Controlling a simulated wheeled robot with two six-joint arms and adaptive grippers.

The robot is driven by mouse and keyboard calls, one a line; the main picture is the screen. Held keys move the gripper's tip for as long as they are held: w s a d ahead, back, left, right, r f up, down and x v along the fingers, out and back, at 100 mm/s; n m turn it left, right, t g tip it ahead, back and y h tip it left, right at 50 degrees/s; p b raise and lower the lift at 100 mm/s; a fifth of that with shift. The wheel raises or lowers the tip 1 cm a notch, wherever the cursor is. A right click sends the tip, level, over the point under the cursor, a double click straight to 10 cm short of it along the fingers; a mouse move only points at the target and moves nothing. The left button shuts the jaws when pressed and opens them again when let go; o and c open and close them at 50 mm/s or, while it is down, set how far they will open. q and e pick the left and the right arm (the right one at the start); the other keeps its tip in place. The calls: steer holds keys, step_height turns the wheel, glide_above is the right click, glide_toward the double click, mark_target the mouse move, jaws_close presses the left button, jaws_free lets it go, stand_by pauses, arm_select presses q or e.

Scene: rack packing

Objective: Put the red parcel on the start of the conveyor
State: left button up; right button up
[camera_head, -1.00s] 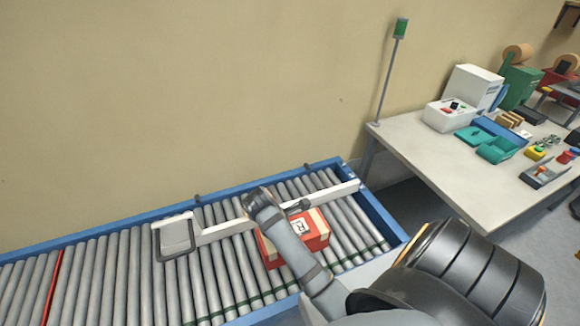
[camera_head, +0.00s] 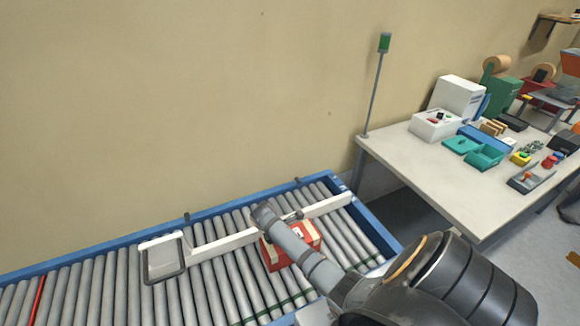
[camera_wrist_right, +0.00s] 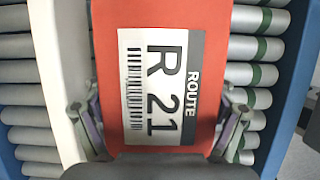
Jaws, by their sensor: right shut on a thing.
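The red parcel (camera_head: 276,258) is at the right end of the roller conveyor (camera_head: 216,276), just in front of the white guide rail; part of it is hidden behind my right arm. In the right wrist view the parcel (camera_wrist_right: 212,42) fills the middle, with a white label reading "ROUTE R 21" facing the camera. My right gripper (camera_wrist_right: 160,118) has a finger on each side of the parcel and is shut on it. Rollers show on both sides of the parcel; whether it rests on them I cannot tell. My left gripper is not in view.
The white guide rail (camera_head: 222,243) runs along the rollers, with a bracket at its left end. The blue frame (camera_head: 365,215) edges the conveyor's right end. A grey table (camera_head: 425,170) with bins and devices stands at right. Rollers to the left are clear.

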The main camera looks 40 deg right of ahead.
steer(key=o, duration=1.5)
steer(key=shift+f, duration=0.1)
steer(key=v, duration=1.2)
